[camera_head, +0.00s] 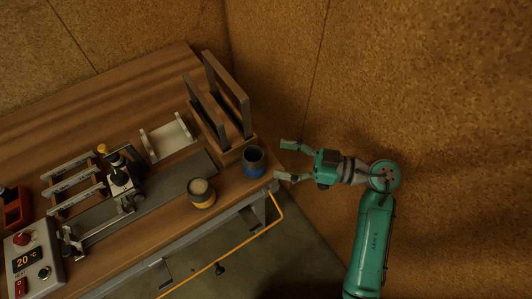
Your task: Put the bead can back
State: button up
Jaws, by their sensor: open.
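Two cans stand upright near the right end of the wooden bench (110,85). One is a blue can (253,165) with a dark open top, close to the bench's right corner. The other is a dark can with a yellow band (202,199) and a pale, filled-looking top, near the front edge. I cannot tell for certain which one is the bead can. My gripper (283,161) is open and empty, its fingers pointing left. The blue can is just left of the fingertips, in line with the opening, and appears not to be between them.
An upright grey frame (228,95) stands behind the blue can. A white holder (168,138), a grey rail with a black fixture (122,180), a slatted rack (72,184) and a control box (36,255) are further left. Walls stand behind and right.

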jog(key=shift+s+d, duration=0.25)
jog(key=shift+d, duration=0.95)
jog(key=shift+s+d, duration=0.25)
jog(key=shift+d, duration=0.95)
jog(key=s+r+m+t+h, duration=0.2)
jog(key=s+r+m+t, duration=0.2)
jog(key=s+m+t, duration=0.75)
jog(key=s+d+f+m+h, duration=0.2)
jog(key=s+d+f+h, duration=0.2)
jog(key=s+h, duration=0.3)
jog(key=s+d+f+m+h, duration=0.2)
jog(key=s+d+f+h, duration=0.3)
jog(key=s+h, duration=0.3)
jog(key=s+f, duration=0.1)
jog(key=s, duration=0.2)
jog(key=shift+s+d+h, duration=0.25)
jog(key=shift+s+h, duration=0.05)
jog(key=shift+s, duration=0.05)
jog(key=shift+c, duration=0.3)
